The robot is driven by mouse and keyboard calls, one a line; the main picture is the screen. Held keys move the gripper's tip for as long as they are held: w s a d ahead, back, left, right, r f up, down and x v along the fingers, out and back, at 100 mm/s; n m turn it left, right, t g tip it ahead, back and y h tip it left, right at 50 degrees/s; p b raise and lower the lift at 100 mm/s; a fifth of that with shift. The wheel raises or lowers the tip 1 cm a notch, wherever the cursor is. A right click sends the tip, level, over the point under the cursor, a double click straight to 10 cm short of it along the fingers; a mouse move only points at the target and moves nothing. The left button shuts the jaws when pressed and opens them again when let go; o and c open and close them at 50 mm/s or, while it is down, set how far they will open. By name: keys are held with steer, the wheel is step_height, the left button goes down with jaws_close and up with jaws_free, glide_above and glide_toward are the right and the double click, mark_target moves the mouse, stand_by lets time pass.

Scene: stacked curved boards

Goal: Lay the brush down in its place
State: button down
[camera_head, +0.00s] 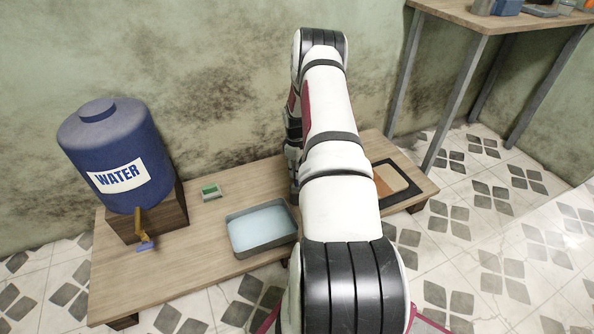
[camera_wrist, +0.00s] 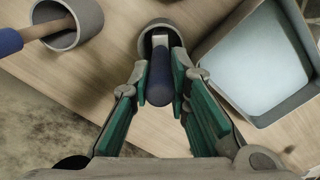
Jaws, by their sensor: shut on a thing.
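In the wrist view, my gripper (camera_wrist: 161,66) has its green-padded fingers on either side of a tool with a dark blue handle (camera_wrist: 161,88). The fingertips close on it near a round grey holder (camera_wrist: 147,42). The tool's far end is at or inside that holder; I cannot tell which. This looks like the brush, but its bristles are not visible. In the head view my arm hides the gripper and the held tool.
A second grey holder (camera_wrist: 93,18) bears another blue-handled wooden tool (camera_wrist: 52,28). A water-filled tray (camera_head: 262,252) lies right of the gripper in the wrist view. A blue water barrel (camera_head: 110,150), a small green-topped block (camera_head: 211,191) and a dark-edged board (camera_head: 408,174) are on the low table (camera_head: 180,250).

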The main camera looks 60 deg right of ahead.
steer(key=shift+f+b, duration=0.35)
steer(key=shift+f, duration=0.15)
steer(key=c, duration=1.4)
jaws_free()
steer(key=shift+c, duration=0.2)
step_height(320, 180, up, 12)
steer(key=shift+a, duration=0.15)
steer(key=shift+w, duration=0.1)
